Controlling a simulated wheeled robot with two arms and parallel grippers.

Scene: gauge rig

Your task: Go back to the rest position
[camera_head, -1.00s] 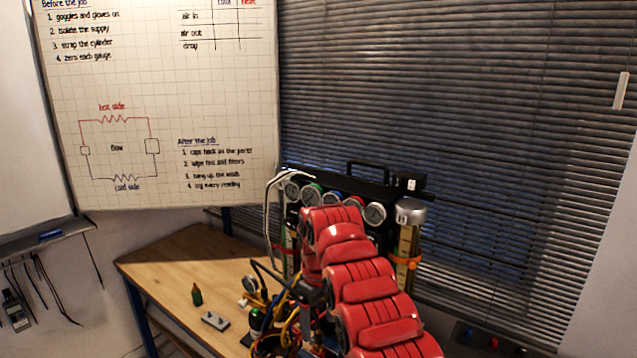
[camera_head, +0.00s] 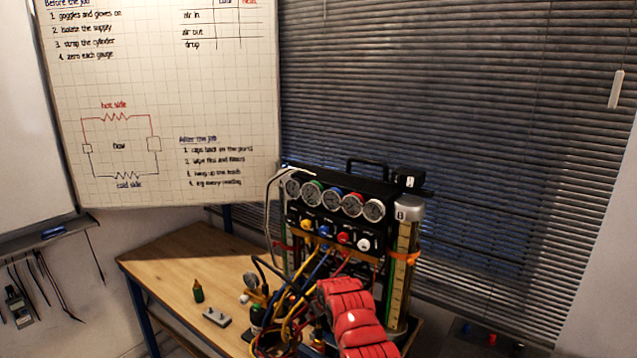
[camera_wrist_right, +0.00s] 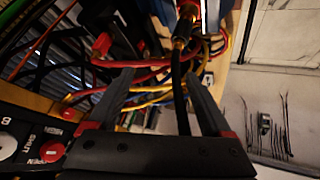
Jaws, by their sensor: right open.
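My right arm (camera_head: 352,318), red and segmented, comes in from the bottom of the head view in front of the gauge rig. Its gripper cannot be made out there. In the right wrist view my right gripper (camera_wrist_right: 158,76) is open, its two dark fingers apart. A black hose (camera_wrist_right: 180,85) runs across the gap between the fingers in the picture; I cannot tell whether it lies between them or beyond them. The gauge rig (camera_head: 345,183) stands on the table, with a row of round gauges (camera_head: 330,200) and coloured knobs below. My left gripper is not in view.
Yellow, red, blue and black hoses (camera_head: 287,318) crowd the rig's front. On the wooden table (camera_head: 185,262) are a small green bottle (camera_head: 198,291) and a grey block (camera_head: 216,317). The table's left part is mostly clear. Blinds (camera_head: 480,150) hang behind.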

